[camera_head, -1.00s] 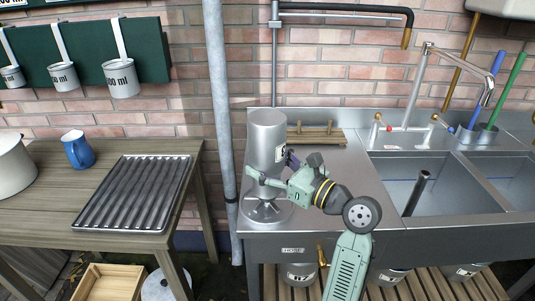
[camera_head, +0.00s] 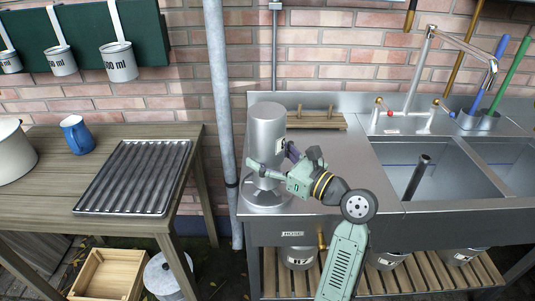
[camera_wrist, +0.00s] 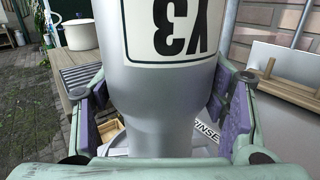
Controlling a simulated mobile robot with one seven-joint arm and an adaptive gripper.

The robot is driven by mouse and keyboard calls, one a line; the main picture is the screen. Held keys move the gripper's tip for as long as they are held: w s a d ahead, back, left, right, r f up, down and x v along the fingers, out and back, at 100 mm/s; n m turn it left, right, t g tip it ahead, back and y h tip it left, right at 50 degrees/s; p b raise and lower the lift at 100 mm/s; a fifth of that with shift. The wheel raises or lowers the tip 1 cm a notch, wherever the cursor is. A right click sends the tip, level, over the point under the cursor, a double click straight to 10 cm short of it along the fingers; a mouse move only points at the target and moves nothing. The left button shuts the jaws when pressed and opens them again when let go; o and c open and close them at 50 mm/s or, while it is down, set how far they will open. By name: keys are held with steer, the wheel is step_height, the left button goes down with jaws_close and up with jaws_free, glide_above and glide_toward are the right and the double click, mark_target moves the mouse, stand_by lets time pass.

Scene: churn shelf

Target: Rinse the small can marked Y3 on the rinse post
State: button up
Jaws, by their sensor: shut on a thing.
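The metal can (camera_head: 266,130), marked Y3, is upside down above the round rinse post base (camera_head: 268,199) at the left end of the steel counter. In the wrist view its Y3 label (camera_wrist: 181,30) reads inverted, and its narrower neck (camera_wrist: 160,115) points down. My gripper (camera_head: 271,162) is shut around the can from the front right, with one finger on each side in the wrist view (camera_wrist: 160,100). The word RINSE shows on the base (camera_wrist: 206,141) beside the neck. The can's mouth is low over the base; whether it touches is hidden.
A grey pipe (camera_head: 222,120) stands just left of the counter. A wooden rack (camera_head: 318,120) lies behind the can, and the sink basin (camera_head: 440,175) and tap (camera_head: 430,75) are at the right. The left table holds a ridged tray (camera_head: 135,177) and blue jug (camera_head: 77,135). Cans stand below.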

steer(key=shift+f, duration=0.6)
stand_by(1.0)
stand_by(3.0)
steer(key=shift+r, duration=3.6)
